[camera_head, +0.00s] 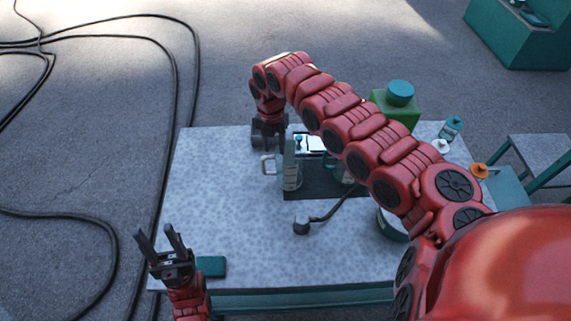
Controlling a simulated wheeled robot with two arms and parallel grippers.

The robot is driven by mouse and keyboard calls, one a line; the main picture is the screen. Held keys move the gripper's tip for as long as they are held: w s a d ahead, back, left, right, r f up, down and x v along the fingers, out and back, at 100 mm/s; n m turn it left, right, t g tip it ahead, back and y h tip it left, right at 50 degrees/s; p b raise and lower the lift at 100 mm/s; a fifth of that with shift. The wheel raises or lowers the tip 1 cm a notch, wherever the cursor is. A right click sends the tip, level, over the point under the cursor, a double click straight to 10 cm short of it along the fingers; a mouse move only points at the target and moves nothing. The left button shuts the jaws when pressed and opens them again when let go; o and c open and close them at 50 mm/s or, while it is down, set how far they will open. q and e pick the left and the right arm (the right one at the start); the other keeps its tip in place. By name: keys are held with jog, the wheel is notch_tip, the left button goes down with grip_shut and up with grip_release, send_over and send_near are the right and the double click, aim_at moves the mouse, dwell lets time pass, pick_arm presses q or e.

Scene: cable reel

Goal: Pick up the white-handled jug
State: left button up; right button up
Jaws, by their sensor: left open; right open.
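The white-handled jug (291,177) stands upright near the middle of the table; it is clear-sided, and its pale handle (267,164) sticks out to the left. My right arm arches over the table from the right, and its gripper (270,142) hangs just behind and above the jug's handle side. The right gripper is open; its fingertips are hard to make out, and I cannot tell whether they touch the jug. My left gripper (159,240) is open and empty at the table's front left corner, fingers pointing up, well away from the jug.
The jug is beside a dark mat (310,188) and a device with a bright panel (315,143). A dark-headed object with a bent stem (302,225) lies in front. A green container with a blue lid (400,94) stands behind my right arm. The table's left side (215,185) is clear.

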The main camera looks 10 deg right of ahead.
jog(key=f+p, duration=0.1)
jog(key=f, duration=0.1)
jog(key=f+p, duration=0.2)
jog(key=shift+s+d+f, duration=0.2)
jog(key=shift+f, duration=0.05)
jog(key=shift+w+f, duration=0.1)
jog(key=shift+f, duration=0.25)
grip_shut()
dwell(0.9)
